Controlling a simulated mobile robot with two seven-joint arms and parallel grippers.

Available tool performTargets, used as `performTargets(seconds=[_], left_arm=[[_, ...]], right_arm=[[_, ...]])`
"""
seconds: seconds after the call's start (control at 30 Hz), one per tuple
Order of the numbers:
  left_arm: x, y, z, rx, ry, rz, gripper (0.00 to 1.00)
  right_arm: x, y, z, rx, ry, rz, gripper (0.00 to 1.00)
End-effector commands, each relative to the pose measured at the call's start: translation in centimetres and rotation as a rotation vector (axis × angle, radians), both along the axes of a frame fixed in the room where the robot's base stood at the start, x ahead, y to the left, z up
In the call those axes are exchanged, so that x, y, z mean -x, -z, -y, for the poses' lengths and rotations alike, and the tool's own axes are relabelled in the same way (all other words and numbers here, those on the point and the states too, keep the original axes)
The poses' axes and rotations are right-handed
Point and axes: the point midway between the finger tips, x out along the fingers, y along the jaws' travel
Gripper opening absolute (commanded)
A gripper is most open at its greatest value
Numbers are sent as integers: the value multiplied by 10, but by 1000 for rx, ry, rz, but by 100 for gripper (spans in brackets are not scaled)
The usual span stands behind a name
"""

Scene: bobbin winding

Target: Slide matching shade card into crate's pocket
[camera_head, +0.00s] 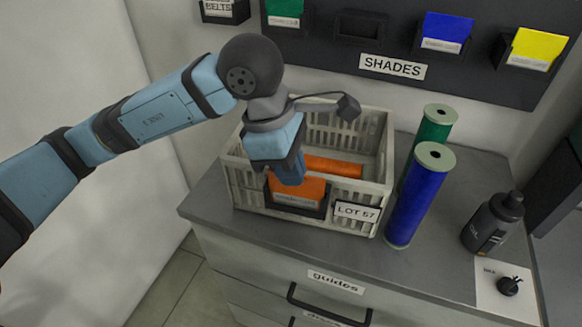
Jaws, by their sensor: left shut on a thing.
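My left gripper (291,176) is shut on the orange shade card (312,188) at the front of the crate. The card's lower part, with a white label strip, shows within the dark pocket (297,211) on the crate's front wall. The gripper hides part of the card's upper area, and I cannot tell how deep the card sits. The pale slatted crate (375,187) stands on the cabinet top and holds an orange bobbin (335,166). A "LOT 57" label is on its front. My right gripper is not in view.
The dark SHADES rack (477,80) on the wall holds green (285,8), blue (446,29) and yellow (538,46) cards; one slot (362,26) is empty. Blue (417,200) and green (434,128) bobbins stand right of the crate. A dark oil bottle (490,226) stands farther right.

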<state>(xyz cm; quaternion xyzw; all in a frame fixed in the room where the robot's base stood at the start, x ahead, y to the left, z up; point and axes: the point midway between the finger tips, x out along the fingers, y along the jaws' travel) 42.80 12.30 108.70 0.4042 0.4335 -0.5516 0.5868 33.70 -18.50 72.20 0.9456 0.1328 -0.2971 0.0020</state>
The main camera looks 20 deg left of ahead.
Motion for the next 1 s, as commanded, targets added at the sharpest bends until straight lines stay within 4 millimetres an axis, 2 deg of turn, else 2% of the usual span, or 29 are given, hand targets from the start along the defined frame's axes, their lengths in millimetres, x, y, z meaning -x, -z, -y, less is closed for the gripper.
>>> performTargets(seconds=[0.3, 0.33, 0.43, 0.83, 1.0], left_arm=[[0, 0, 0, 0, 0, 0, 0], [0, 0, 0, 0, 0, 0, 13], [0, 0, 0, 0, 0, 0, 35], [0, 0, 0, 0, 0, 0, 35], [0, -30, -9, 2, -1, 5, 35]], right_arm=[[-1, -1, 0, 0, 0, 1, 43], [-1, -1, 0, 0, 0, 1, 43], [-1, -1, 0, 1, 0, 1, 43], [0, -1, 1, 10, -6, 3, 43], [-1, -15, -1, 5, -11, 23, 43]])
